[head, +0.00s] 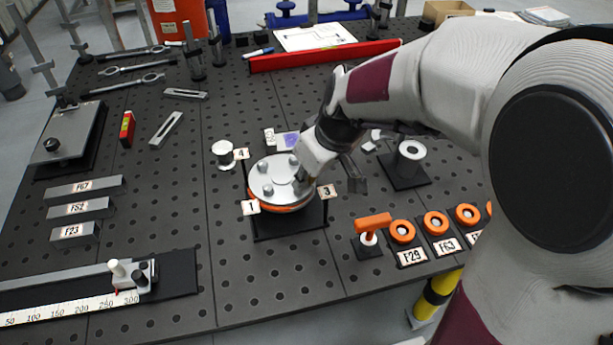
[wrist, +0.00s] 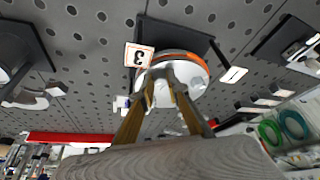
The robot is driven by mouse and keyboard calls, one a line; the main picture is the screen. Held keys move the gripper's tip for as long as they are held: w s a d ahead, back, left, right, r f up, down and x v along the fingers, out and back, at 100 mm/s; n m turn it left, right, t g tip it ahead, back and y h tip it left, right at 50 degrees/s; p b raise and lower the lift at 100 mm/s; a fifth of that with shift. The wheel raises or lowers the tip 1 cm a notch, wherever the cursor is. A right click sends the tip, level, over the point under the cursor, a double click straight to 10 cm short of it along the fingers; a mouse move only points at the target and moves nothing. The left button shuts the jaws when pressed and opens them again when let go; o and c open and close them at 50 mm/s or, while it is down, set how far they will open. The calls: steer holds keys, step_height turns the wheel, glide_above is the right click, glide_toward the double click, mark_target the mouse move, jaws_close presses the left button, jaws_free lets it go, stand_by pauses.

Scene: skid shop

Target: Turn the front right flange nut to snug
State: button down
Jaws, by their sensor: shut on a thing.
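The round grey flange (head: 281,177) with an orange rim sits on a dark square base (head: 290,222). Several nuts stand on its top; the front left one (head: 267,190) and a back one (head: 292,160) show clearly. My gripper (head: 303,182) reaches down at the flange's right side, near the tag marked 3 (head: 355,179). In the wrist view its two fingers (wrist: 168,82) close at the flange (wrist: 188,63), near the tag 3 (wrist: 138,56). They are shut on the front right nut, which they mostly hide.
An orange-handled tool (head: 373,222) and orange rings (head: 402,231) stand at the right. A grey cylinder (head: 409,156) is on a dark plate behind them. A white-topped spool (head: 223,150) is left of the flange.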

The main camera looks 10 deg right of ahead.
steer(key=shift+a+m+t+h, duration=0.1)
steer(key=shift+m+t+h, duration=0.2)
steer(key=shift+m, duration=0.6)
steer(key=shift+s+a+m+h, duration=0.15)
steer(key=shift+m+h, duration=0.35)
steer(key=shift+m, duration=0.8)
steer(key=shift+a+m+h, duration=0.15)
steer(key=shift+m+h, duration=0.25)
steer(key=shift+m, duration=0.7)
steer(key=shift+a+m+h, duration=0.1)
steer(key=shift+m+h, duration=0.3)
steer(key=shift+m, duration=0.7)
steer(key=shift+w+a+r+m+g+h, duration=0.15)
steer(key=shift+m+h, duration=0.15)
steer(key=shift+m, duration=0.55)
steer(key=shift+w+f+m+g+h, duration=0.1)
steer(key=shift+m+h, duration=0.2)
steer(key=shift+m, duration=0.5)
steer(key=shift+w+a+r+m+g+h, duration=0.15)
steer(key=shift+m+h, duration=0.15)
steer(key=shift+m, duration=0.55)
steer(key=shift+f+m+g+h, duration=0.15)
steer(key=shift+m+g+h, duration=0.4)
steer(key=shift+m, duration=1.35)
steer(key=c, duration=2)
jaws_free()
steer(key=shift+o, duration=0.2)
